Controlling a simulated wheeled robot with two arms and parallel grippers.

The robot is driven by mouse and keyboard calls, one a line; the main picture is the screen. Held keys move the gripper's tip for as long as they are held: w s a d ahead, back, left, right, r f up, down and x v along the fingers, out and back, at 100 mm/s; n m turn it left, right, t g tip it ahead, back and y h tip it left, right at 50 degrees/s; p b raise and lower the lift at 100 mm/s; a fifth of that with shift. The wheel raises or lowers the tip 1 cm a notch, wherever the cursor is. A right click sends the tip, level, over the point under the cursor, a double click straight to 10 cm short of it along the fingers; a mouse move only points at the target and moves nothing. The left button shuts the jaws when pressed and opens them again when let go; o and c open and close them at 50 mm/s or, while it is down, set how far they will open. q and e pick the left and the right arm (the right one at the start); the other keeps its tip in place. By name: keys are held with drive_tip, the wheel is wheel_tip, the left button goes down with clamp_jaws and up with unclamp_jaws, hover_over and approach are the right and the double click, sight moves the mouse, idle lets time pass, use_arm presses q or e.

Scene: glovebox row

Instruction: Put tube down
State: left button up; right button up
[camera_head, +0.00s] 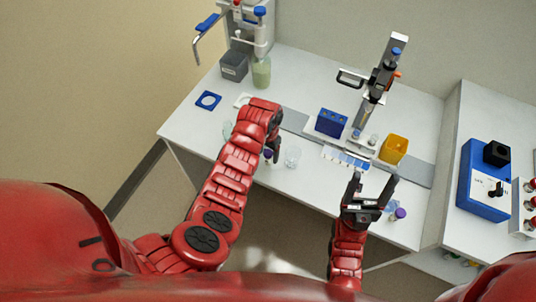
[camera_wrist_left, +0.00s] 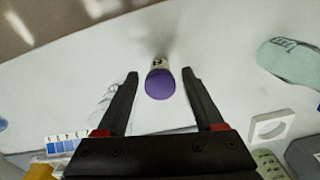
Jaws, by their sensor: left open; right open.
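A tube with a purple cap (camera_wrist_left: 160,84) shows between the fingertips of my left gripper (camera_wrist_left: 160,75) in the left wrist view, with a gap on both sides. Its pale labelled body points away from the camera towards the white table. In the head view this purple-capped tube (camera_head: 268,155) is partly hidden beside my left gripper (camera_head: 273,147). My left gripper is open. My right gripper (camera_head: 375,182) is open and empty over the table's front right. Another purple-capped item (camera_head: 400,213) lies beside it.
A clear beaker (camera_head: 292,157) stands just right of the tube. Behind are a blue rack (camera_head: 331,122), a strip of blue-white cards (camera_head: 346,157), a yellow container (camera_head: 394,149) and a tall stand (camera_head: 378,80). A bottle (camera_head: 261,72) and grey bin (camera_head: 234,66) stand at back left.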

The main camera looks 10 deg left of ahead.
use_arm(q)
drive_tip(key=shift+f, duration=0.4)
clamp_jaws()
drive_tip(key=shift+r, duration=0.15)
